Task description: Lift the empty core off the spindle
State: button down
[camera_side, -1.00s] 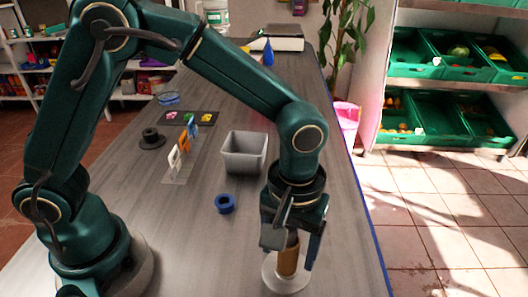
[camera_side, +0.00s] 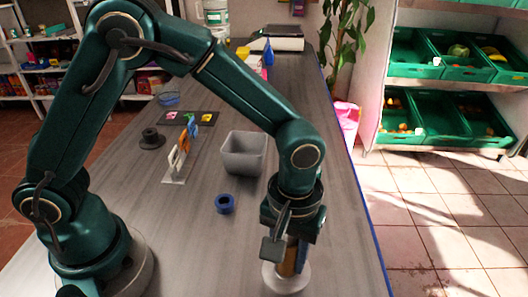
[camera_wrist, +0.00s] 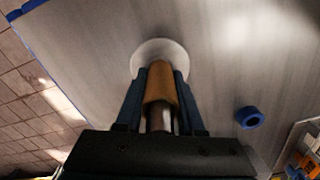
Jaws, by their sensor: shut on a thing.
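The brown cardboard core (camera_side: 287,264) stands upright on a round white base (camera_side: 285,282) near the front of the table. In the wrist view the core (camera_wrist: 160,82) sits between my two dark fingers, with the white base (camera_wrist: 152,50) beyond it. A grey metal spindle end (camera_wrist: 159,118) shows at the core's near end. My gripper (camera_side: 287,256) points down and is shut on the core; it also shows in the wrist view (camera_wrist: 160,78). The core is still around the spindle. One finger partly covers the core in the side view.
A blue ring (camera_side: 225,204) lies on the table left of my gripper. A grey bin (camera_side: 243,153) stands behind it. A white rack with coloured cards (camera_side: 178,160) and a dark spool (camera_side: 151,139) are further left. The table's blue right edge is close to my gripper.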

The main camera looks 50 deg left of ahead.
jog(key=shift+r, duration=0.1)
notch_tip(320, 180, up, 18)
dwell(0.6)
